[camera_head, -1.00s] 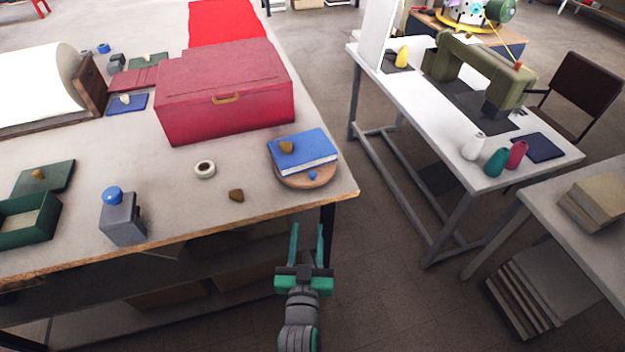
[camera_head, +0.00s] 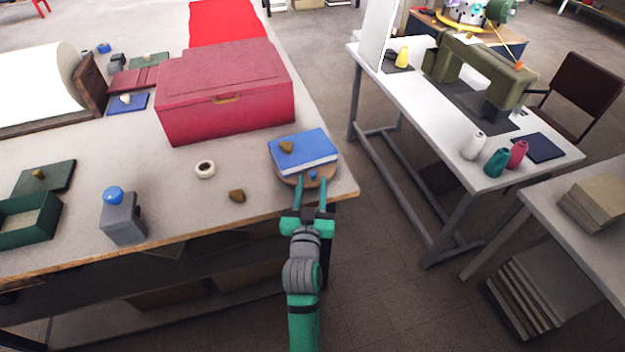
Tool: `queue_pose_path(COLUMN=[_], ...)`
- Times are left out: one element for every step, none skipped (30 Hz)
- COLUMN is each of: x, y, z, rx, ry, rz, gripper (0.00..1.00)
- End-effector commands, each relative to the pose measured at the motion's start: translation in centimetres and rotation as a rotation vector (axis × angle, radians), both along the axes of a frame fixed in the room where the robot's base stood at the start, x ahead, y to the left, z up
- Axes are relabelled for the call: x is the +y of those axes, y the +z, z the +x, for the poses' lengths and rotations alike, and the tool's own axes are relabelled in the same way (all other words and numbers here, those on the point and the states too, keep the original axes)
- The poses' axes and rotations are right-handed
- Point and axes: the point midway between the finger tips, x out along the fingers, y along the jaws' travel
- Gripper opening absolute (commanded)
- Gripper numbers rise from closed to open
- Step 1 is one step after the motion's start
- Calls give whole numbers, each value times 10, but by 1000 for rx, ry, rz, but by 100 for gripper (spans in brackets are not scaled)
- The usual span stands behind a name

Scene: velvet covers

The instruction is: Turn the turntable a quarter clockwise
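The turntable (camera_head: 328,174) is a round wooden disc near the right front corner of the workbench. A blue book (camera_head: 312,148) with white pages lies on it, and a brown lump (camera_head: 286,147) rests on the book. A small blue knob (camera_head: 312,175) shows at the disc's front edge. My gripper (camera_head: 313,186) has green fingers, spread apart, at the front of the turntable. The blue knob appears between the fingertips. I cannot tell whether the fingers touch the knob or the disc.
A large red box (camera_head: 225,105) stands behind on the workbench (camera_head: 165,185). A white sewing table (camera_head: 430,130) stands to the right, across a floor gap.

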Motion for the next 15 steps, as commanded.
queue_pose_path(x=[0, 0, -1, -1, -1, -1, -1, -1, -1, -1, -1, -1, -1, -1, -1], y=[1, 0, 0, 0, 0, 1, 0, 0, 0, 0, 0, 0, 0, 0, 0], z=[6, 9, 12, 14, 16, 18, 19, 20, 21, 21, 21, 21, 21, 21, 21], rx=[-2, -1, 0, -1, -1, -1, -1, -1, 0, 0, 0, 0, 0, 0, 0], ry=[0, 0, 0, 1, 1, 1, 1, 1, 1, 1, 1, 1, 1, 1, 1], rz=[0, 0, 0, 0, 0, 0, 0, 0, 0, 0, 0, 0, 0, 0, 0], gripper=[37, 37, 37, 37, 37, 37, 37, 37, 37, 37, 37, 37, 37, 37, 37])
